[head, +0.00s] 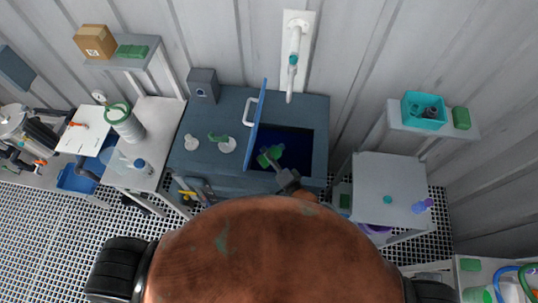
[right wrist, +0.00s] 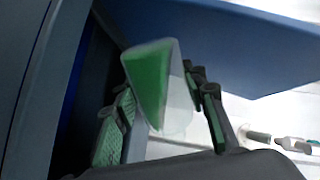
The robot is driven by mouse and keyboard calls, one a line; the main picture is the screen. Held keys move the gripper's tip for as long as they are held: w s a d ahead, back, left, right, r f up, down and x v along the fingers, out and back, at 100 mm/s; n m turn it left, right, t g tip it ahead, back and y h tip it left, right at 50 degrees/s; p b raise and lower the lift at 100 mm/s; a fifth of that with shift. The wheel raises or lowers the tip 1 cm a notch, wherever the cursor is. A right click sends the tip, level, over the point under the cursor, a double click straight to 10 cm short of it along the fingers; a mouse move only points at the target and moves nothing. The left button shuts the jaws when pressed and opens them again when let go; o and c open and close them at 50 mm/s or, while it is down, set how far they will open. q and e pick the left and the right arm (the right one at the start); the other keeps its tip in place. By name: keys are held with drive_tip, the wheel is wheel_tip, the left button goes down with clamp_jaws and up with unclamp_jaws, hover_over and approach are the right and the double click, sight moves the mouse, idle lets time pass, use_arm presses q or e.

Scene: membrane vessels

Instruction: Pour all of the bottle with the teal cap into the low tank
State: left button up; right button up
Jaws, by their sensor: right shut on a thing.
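The clear bottle (head: 268,156) is in the grip of my right gripper (head: 279,168) over the dark blue opening of the low tank (head: 302,146). In the right wrist view the bottle (right wrist: 152,82) is tilted and green liquid shows inside it. The fingers of my right gripper are on either side of it. No falling stream can be made out. A small teal disc, apparently the cap (head: 387,199), lies on the grey table at the right, apart from the bottle. My left gripper is not in view.
A raised blue lid (head: 257,125) stands upright just left of the opening. Two small vessels, one a flask with green (head: 227,144), stand on the bench left of it. A white wall fixture (head: 294,55) hangs behind.

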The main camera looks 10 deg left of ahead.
sight(274, 148)
drive_tip(key=shift+r, duration=0.1)
idle(0.4)
drive_tip(key=shift+w+d+r+m+p, duration=0.35)
drive_tip(key=shift+m+p, duration=0.05)
drive_tip(key=shift+p, duration=0.3)
drive_tip(key=shift+w+d+r+m+g+p, duration=0.3)
drive_tip(key=shift+w+d+m+p, duration=0.1)
drive_tip(key=shift+p, duration=0.1)
drive_tip(key=shift+d+r+m+y+p, duration=0.1)
drive_tip(key=shift+r+m+y+p, duration=0.4)
drive_tip(key=shift+m+p, duration=0.4)
drive_tip(key=shift+r+g, duration=0.15)
drive_tip(key=shift+g, duration=0.15)
drive_tip(key=shift+w+r+m+p, duration=0.1)
drive_tip(key=shift+r+m+p, duration=0.25)
drive_tip(key=shift+p, duration=0.2)
drive_tip(key=shift+d+r+m, duration=0.15)
drive_tip(key=shift+r+m, duration=0.1)
drive_tip(key=shift+m, duration=0.1)
